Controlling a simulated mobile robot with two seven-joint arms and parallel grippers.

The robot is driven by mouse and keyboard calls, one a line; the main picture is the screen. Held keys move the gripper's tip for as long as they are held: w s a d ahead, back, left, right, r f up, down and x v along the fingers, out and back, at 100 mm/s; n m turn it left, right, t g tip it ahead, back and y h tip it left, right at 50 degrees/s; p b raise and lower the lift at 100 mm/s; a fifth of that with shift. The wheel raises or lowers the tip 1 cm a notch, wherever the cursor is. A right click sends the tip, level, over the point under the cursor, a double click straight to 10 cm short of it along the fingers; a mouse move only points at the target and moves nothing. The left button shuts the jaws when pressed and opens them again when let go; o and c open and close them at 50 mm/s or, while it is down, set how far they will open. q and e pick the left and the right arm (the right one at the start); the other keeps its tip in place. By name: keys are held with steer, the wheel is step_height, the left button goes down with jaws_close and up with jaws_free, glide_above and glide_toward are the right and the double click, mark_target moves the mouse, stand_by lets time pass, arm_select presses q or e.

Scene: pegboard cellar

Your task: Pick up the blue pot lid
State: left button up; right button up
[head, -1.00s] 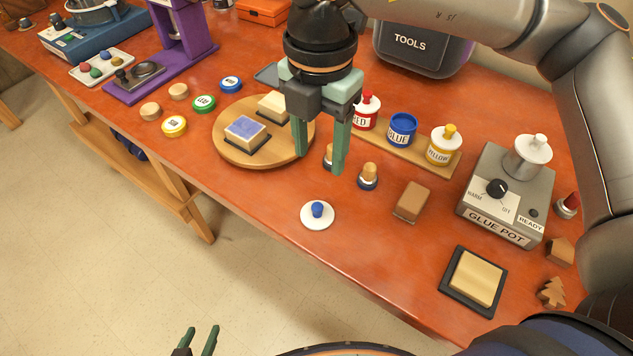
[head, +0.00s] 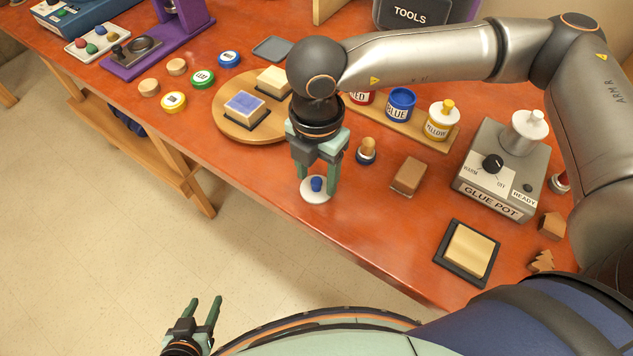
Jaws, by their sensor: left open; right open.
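The blue pot lid (head: 314,194) is a white disc with a blue knob, lying flat on the red-brown table near its front edge. My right gripper (head: 318,184) is open above it, pointing down, with its green fingers on either side of the blue knob. I cannot tell whether the fingers touch the knob. The blue pot (head: 400,105), labelled BLUE, stands without a lid in a wooden rack. My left gripper (head: 205,312) is open and empty at the bottom, in front of the table and over the floor.
The yellow pot (head: 440,122) and the red pot (head: 359,98) flank the blue pot. A round wooden board (head: 232,131) with stamp pads lies behind left of the lid. A stamp (head: 366,150), a brown block (head: 408,176) and a glue pot (head: 495,180) stand to the right.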

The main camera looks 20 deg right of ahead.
steer(key=shift+f, duration=0.1)
jaws_close()
stand_by(0.4)
